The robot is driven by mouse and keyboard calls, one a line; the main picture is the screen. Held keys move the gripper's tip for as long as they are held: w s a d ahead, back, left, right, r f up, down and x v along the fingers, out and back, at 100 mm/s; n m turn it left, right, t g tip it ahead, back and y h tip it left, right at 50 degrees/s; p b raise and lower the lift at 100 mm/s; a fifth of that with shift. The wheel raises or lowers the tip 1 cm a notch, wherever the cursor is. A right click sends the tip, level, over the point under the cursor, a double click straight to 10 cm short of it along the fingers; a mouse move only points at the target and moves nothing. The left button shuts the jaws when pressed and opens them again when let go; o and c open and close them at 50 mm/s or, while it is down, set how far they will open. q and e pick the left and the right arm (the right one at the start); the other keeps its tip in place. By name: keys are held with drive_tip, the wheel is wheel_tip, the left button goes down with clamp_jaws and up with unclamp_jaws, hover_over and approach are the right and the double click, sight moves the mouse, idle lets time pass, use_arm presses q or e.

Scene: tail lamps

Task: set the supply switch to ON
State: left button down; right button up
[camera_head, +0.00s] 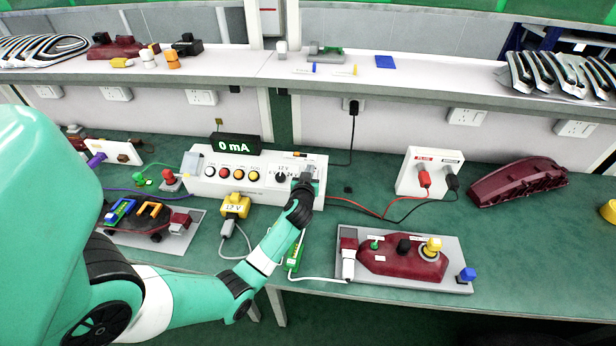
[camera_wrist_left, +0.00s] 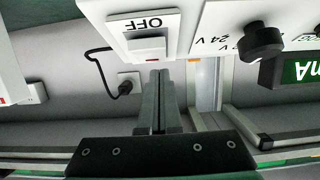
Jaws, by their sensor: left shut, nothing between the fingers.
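The white supply box (camera_head: 222,188) stands on the green bench, with coloured buttons, a black voltage knob (camera_head: 281,177) and a display (camera_head: 236,145) reading 0 mA. My left gripper (camera_head: 307,180) is at the right end of its front and hides much of that end. In the left wrist view, which is upside down, the supply switch (camera_wrist_left: 148,44) is a pale rocker beside an OFF label (camera_wrist_left: 143,24). The shut, empty fingers of the left gripper (camera_wrist_left: 156,74) are right by the switch; I cannot tell whether they touch it. My right gripper is not in view.
A yellow 12 V block (camera_head: 236,206) stands in front of the box. A lamp fixture (camera_head: 400,260) is at front right, and a white socket box (camera_head: 428,172) with red and black plugs is behind it. Red and black leads cross the bench between. A dark red lamp housing (camera_head: 518,183) lies far right.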

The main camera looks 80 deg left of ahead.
use_arm(q)
drive_tip(key=r+p, duration=0.1)
drive_tip(key=r, duration=0.1)
drive_tip(key=d+r+p, duration=0.1)
drive_tip(key=r+p, duration=0.1)
drive_tip(key=shift+s+d, duration=0.15)
drive_tip(key=shift+s, duration=0.05)
drive_tip(key=p+v, duration=0.1)
drive_tip(key=v, duration=0.9)
drive_tip(key=shift+d, duration=0.1)
